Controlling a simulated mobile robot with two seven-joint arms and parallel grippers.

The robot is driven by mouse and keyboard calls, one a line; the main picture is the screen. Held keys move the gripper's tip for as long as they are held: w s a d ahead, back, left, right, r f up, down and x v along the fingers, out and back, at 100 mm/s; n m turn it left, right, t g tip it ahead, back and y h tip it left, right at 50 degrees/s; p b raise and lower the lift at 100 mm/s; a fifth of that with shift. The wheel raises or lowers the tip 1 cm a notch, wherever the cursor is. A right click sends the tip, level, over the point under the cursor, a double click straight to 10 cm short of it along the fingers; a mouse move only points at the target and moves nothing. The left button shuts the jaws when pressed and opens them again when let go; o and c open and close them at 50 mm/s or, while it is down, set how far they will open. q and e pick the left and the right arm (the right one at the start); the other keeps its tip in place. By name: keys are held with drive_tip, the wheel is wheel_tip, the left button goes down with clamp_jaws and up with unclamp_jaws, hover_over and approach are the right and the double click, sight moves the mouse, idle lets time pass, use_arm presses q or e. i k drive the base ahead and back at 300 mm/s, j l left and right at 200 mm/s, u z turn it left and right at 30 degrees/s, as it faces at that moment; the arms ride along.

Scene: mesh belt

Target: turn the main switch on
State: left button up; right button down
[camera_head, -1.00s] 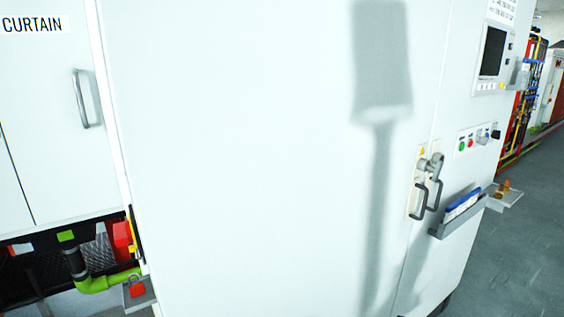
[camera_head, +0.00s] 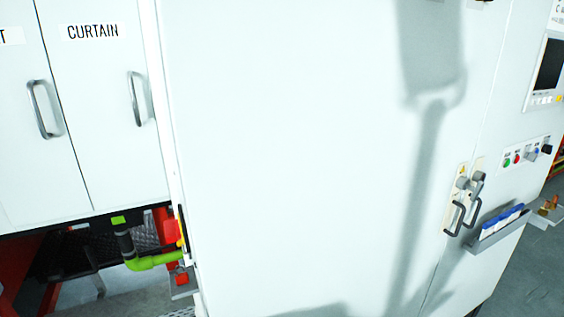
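A large white cabinet (camera_head: 300,150) fills most of the head view. On its right part is a small control strip (camera_head: 526,152) with green and red buttons, a grey knob and a black knob (camera_head: 546,149). Two dark door handles (camera_head: 455,217) with grey latch parts sit below and left of that strip. I cannot tell which part is the main switch. A red part with yellow beside it (camera_head: 170,228) shows at the cabinet's left edge, seen nearly edge-on. Neither of my grippers is in view.
A screen panel (camera_head: 549,64) is at the upper right. A grey tray (camera_head: 497,233) with blue-and-white items sticks out from the cabinet front. White doors with grey handles (camera_head: 137,100) stand left, above a green pipe (camera_head: 155,262). Grey floor (camera_head: 530,285) is clear at lower right.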

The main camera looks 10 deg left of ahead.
sight(172, 230)
drive_tip(key=j+u, duration=0.3)
drive_tip(key=j, duration=0.25)
drive_tip(key=i+j+u, duration=0.15)
drive_tip(key=j+u, duration=0.15)
drive_tip(key=j, duration=0.5)
drive_tip(key=i+j+z, duration=0.1)
drive_tip(key=j, duration=0.25)
